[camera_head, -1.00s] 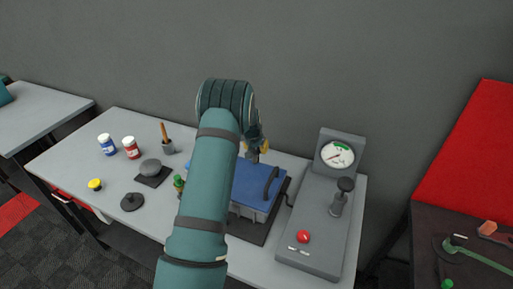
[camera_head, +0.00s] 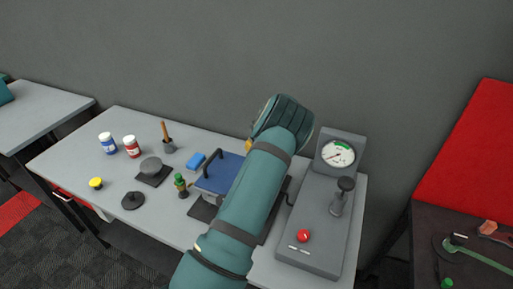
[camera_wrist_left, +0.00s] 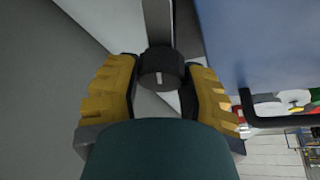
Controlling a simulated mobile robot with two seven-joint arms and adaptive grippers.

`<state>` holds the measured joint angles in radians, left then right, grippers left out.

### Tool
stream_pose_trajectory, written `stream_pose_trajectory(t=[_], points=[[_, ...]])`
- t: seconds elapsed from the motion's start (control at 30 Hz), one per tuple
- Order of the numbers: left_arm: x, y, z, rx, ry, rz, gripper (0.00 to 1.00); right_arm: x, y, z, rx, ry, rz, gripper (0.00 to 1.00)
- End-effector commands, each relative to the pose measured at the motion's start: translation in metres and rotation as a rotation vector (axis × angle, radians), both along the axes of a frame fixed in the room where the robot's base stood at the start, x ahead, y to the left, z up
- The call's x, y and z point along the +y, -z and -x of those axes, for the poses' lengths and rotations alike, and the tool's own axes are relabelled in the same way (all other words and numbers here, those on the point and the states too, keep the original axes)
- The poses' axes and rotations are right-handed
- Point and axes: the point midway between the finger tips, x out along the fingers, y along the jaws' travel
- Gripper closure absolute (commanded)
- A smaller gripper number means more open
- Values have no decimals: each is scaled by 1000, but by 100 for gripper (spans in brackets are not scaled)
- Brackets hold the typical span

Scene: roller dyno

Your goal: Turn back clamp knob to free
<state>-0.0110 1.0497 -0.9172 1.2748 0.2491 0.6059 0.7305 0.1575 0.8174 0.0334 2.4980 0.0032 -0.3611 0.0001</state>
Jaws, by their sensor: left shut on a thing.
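The back clamp knob (camera_wrist_left: 162,70) is a dark round knob with a pale mark, seen in the left wrist view at the end of a grey bar. My left gripper (camera_wrist_left: 158,80) has its yellow fingers on both sides of the knob and is shut on it. In the head view, the left gripper's yellow finger (camera_head: 249,145) shows just past the blue lid (camera_head: 222,172); the knob is hidden behind my arm there. The lid also fills the upper right of the wrist view (camera_wrist_left: 260,40). My right gripper is not in view.
A grey gauge console (camera_head: 318,215) with a red button stands right of my arm. A green-topped knob (camera_head: 180,182) stands left of the blue-lidded box.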

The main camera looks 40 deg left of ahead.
Motion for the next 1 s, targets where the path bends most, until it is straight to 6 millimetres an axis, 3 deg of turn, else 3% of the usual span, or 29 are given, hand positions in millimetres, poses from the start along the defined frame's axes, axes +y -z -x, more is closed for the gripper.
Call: stream_pose_trajectory(t=[0.4,1.0], points=[[-1,3,2,4,-279,2,94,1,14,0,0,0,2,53],[-1,2,2,3,-365,4,94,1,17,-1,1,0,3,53]])
